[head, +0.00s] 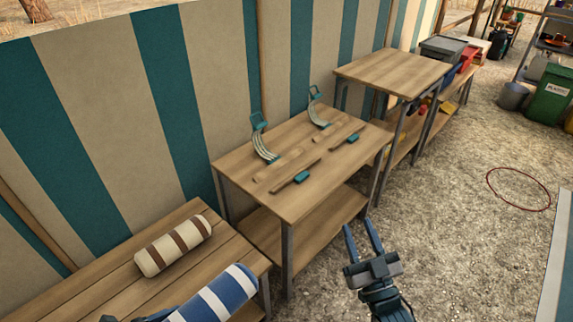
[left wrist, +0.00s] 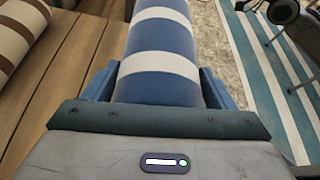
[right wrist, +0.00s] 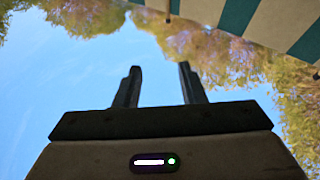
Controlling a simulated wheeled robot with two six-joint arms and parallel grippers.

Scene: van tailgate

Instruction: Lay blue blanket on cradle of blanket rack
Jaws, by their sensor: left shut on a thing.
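The blue blanket is a roll with white stripes (head: 222,297) at the bottom of the head view. In the left wrist view the blue blanket (left wrist: 162,65) lies between the fingers of my left gripper (left wrist: 160,88), which is shut on it. The blanket rack's cradle shows as two curved teal-and-grey arms, one nearer (head: 263,142) and one farther (head: 320,108), on the middle wooden table (head: 235,165). The blanket is apart from the cradle, to its lower left. My right gripper (head: 362,238) is open and empty, in front of the middle table.
A cream-and-brown striped roll (head: 173,246) lies on the near bench (head: 105,285). Slats with teal blocks (head: 302,177) lie in front of the cradle arms. A higher table (head: 395,70) stands beyond. A striped canvas wall (head: 215,75) runs behind. Gravel floor at right is largely clear.

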